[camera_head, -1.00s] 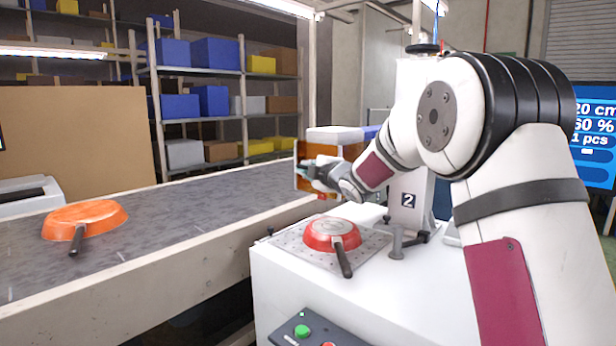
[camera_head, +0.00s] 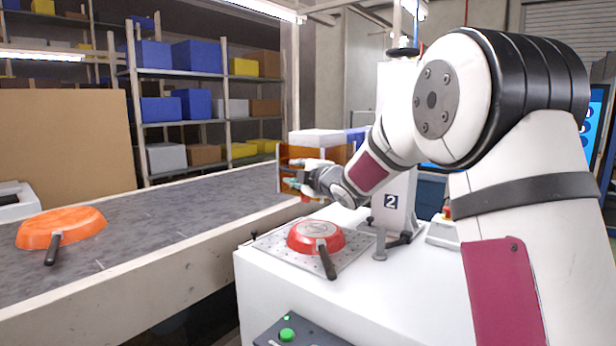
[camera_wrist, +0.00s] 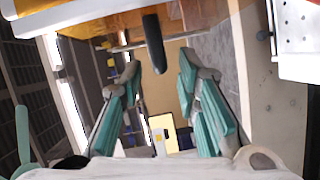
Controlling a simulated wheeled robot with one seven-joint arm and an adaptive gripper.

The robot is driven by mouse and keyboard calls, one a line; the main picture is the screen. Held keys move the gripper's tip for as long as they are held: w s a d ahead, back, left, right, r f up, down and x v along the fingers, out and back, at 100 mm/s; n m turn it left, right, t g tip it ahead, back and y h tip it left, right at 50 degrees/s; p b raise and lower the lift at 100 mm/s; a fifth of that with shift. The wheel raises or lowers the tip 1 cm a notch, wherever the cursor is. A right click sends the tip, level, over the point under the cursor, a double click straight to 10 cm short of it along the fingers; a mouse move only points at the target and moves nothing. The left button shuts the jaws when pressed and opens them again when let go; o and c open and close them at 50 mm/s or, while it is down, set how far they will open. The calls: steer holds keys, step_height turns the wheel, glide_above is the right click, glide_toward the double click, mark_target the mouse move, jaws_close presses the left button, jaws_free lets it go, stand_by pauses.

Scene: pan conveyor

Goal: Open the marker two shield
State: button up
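The marker two station has a sign with a 2 (camera_head: 391,202) on its white column. Its shield is an amber see-through panel (camera_head: 335,153) under a white head, above the red pan. My gripper (camera_head: 294,176) is at the shield's left front side in the head view. In the wrist view my gripper (camera_wrist: 158,78) has its teal fingers apart. A dark upright handle (camera_wrist: 153,43) shows between the fingertips, with a gap on both sides. I cannot tell whether it is within their reach. The shield's lower edge lies at the top of the wrist view.
A red pan (camera_head: 315,237) lies upside down on the perforated plate (camera_head: 268,243) of the white station. An orange pan (camera_head: 62,228) lies on the conveyor (camera_head: 150,225) at left. A button box (camera_head: 290,336) with a green button is at the front. A post (camera_head: 380,245) stands beside the plate.

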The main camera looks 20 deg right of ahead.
steer(key=v, duration=0.8)
steer(key=shift+s, duration=0.25)
steer(key=s+d+f+m+g+h, duration=0.1)
steer(key=s+f+m+g+h, duration=0.1)
steer(key=s+m, duration=0.35)
steer(key=s+d+f+m+g+h, duration=0.1)
steer(key=s+d+m+g+h, duration=0.1)
steer(key=s, duration=0.6)
steer(key=s+d+f+m+g+h, duration=0.1)
steer(key=s+f+m+g+h, duration=0.2)
steer(key=s, duration=0.4)
steer(key=s+a+f+m+g+y, duration=0.1)
steer(key=s+a+f+m+g, duration=0.15)
steer(key=s, duration=0.85)
steer(key=s+a+f+m+g+y, duration=0.1)
steer(key=s+a+f+m+g, duration=0.15)
steer(key=s, duration=0.75)
steer(key=s+a+f+m+g+y, duration=0.1)
steer(key=s+f+m+g, duration=0.25)
steer(key=s, duration=0.75)
step_height(320, 180, up, 25)
steer(key=t+p, duration=0.3)
steer(key=p, duration=1.9)
steer(key=shift+s+a, duration=0.2)
steer(key=shift+s, duration=0.1)
